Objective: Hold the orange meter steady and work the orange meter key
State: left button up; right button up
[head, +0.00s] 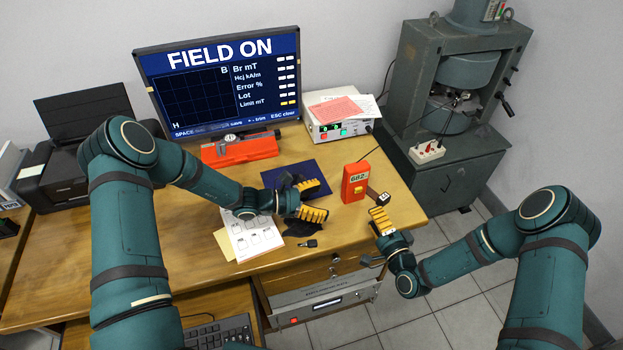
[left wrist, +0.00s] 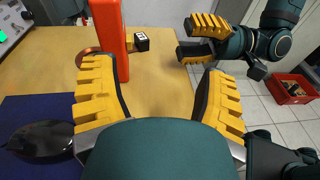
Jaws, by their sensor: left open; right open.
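The orange meter (head: 355,183) stands upright near the desk's right end. Its display reads what looks like 682, with a yellow key (head: 359,189) below it. My left gripper (head: 319,201) is open and empty, left of the meter and apart from it. In the left wrist view the meter (left wrist: 108,38) rises beyond the left finger; its top is cut off. My right gripper (head: 374,238) is open and empty, in front of the meter near the desk edge. It also shows in the left wrist view (left wrist: 198,40).
A small black block (head: 383,199) lies right of the meter. A dark blue mat (head: 315,170) and a black key-like object (head: 307,243) lie nearby. The monitor (head: 218,81) reads FIELD ON.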

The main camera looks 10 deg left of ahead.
pick_arm(q)
jog(key=w+a+r+n+t, duration=0.3)
jog(key=w, duration=0.1)
send_near(369, 164)
jog(key=shift+h, duration=0.3)
jog(key=x, duration=0.4)
jog(key=f+x, duration=0.1)
jog(key=x, duration=0.1)
jog(key=shift+w+d, duration=0.1)
jog(key=shift+w, duration=0.35)
grip_shut()
pick_arm(e)
grip_shut()
dwell(0.6)
